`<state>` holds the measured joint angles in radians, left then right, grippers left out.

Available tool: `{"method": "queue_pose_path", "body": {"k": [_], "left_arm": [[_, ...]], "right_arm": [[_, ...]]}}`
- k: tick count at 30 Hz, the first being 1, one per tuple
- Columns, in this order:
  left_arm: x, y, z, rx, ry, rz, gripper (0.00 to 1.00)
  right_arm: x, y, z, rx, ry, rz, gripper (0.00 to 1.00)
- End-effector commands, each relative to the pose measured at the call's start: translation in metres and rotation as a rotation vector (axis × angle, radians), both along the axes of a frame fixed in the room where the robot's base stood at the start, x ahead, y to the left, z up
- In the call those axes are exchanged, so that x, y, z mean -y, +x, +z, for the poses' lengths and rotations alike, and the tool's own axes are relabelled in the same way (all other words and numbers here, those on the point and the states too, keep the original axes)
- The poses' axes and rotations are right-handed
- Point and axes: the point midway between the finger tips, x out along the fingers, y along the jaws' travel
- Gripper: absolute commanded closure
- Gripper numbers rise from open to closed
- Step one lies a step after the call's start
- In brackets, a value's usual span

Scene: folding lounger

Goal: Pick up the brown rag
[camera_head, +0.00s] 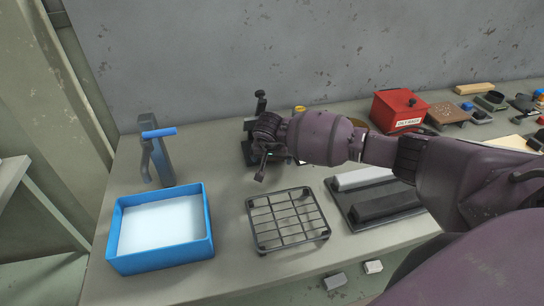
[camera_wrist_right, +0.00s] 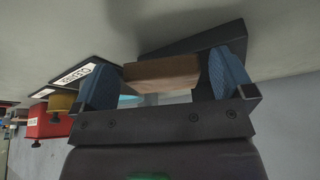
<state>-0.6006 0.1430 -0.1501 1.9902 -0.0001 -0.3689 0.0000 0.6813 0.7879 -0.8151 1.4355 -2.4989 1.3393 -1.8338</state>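My right gripper (camera_head: 262,160) is above the back of the bench, beside a small dark stand (camera_head: 248,125). In the right wrist view its two blue-padded fingers (camera_wrist_right: 163,80) are spread apart. A brown, block-shaped thing, which looks like the folded brown rag (camera_wrist_right: 162,72), lies between them. Its left end meets or is hidden by the left finger, and its right end is very close to the right finger. I cannot tell whether both fingers press on it. In the head view the arm and gripper hide it. My left gripper is not in view.
A blue tray (camera_head: 113,245) stands at front left, with a grey clamp-like tool (camera_head: 160,160) behind it. A black wire rack (camera_head: 288,220) and a dark tray (camera_head: 365,215) lie in front of the gripper. A red box (camera_head: 400,108) stands at back right. The wall is close behind.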

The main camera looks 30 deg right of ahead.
Motion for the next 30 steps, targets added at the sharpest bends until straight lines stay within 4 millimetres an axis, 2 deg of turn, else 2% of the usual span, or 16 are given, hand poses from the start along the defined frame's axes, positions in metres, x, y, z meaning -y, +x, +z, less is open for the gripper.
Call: {"method": "queue_pose_path", "body": {"k": [6, 10, 24, 30], "left_arm": [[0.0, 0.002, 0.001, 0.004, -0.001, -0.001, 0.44], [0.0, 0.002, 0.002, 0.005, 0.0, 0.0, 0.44], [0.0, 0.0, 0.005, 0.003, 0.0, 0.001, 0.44], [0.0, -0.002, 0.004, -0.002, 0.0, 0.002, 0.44]], "right_arm": [[0.0, 0.0, 0.001, 0.001, 0.0, 0.0, 0.0], [-0.002, -0.002, 0.011, 0.004, 0.0, 0.001, 0.0], [-0.019, -0.026, 0.083, 0.003, -0.001, 0.001, 0.0], [-0.024, -0.032, 0.097, 0.001, -0.001, 0.001, 0.0]]}}
